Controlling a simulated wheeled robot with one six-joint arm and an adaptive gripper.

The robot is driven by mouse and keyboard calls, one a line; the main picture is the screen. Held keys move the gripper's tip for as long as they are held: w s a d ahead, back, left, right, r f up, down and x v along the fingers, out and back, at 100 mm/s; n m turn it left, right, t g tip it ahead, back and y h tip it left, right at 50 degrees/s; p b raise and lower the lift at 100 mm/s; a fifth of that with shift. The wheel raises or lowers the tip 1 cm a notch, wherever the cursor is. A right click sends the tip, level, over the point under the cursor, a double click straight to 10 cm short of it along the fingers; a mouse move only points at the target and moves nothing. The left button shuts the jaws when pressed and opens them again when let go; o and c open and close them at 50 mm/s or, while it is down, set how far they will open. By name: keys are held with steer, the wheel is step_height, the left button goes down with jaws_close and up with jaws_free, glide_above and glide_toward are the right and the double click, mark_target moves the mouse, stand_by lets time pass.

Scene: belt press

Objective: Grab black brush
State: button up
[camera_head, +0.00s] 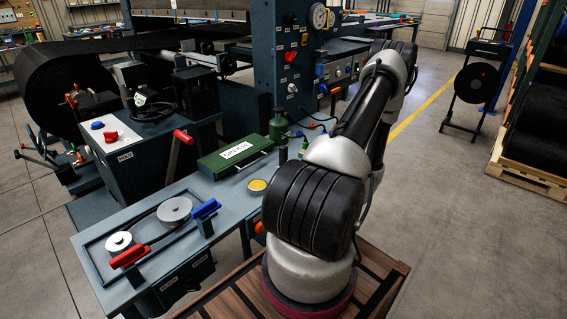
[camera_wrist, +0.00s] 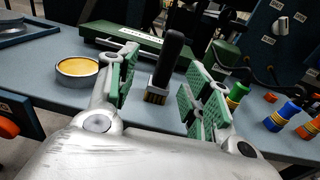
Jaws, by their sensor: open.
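The black brush (camera_wrist: 170,62) stands upright on the grey-blue bench, bristles down, in the wrist view. Its black handle points up, and its yellowish bristles rest at the bench top. My gripper (camera_wrist: 160,85) is open, with a green-padded finger on each side of the brush in the picture. The brush appears beyond or between the fingertips; I cannot tell the exact depth. The fingers do not appear to touch it.
A round tin of yellow grease (camera_wrist: 80,70) sits left of the gripper. A green grease box (camera_head: 235,152) lies behind. Coloured bottles and fittings (camera_wrist: 284,114) stand at right.

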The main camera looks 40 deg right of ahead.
mark_target(286, 154)
steer(key=shift+w+d+r+m+t+h, duration=0.15)
steer(key=shift+w+d+r+h, duration=0.15)
steer(key=shift+w, duration=0.2)
steer(key=shift+w+d+r+m+t+h, duration=0.2)
steer(key=shift+w+d, duration=0.1)
steer(key=shift+w, duration=0.2)
steer(key=w, duration=0.4)
steer(key=w+a, duration=0.1)
steer(key=w, duration=0.1)
steer(key=shift+w+f, duration=0.1)
steer(key=shift+w, duration=0.05)
jaws_close()
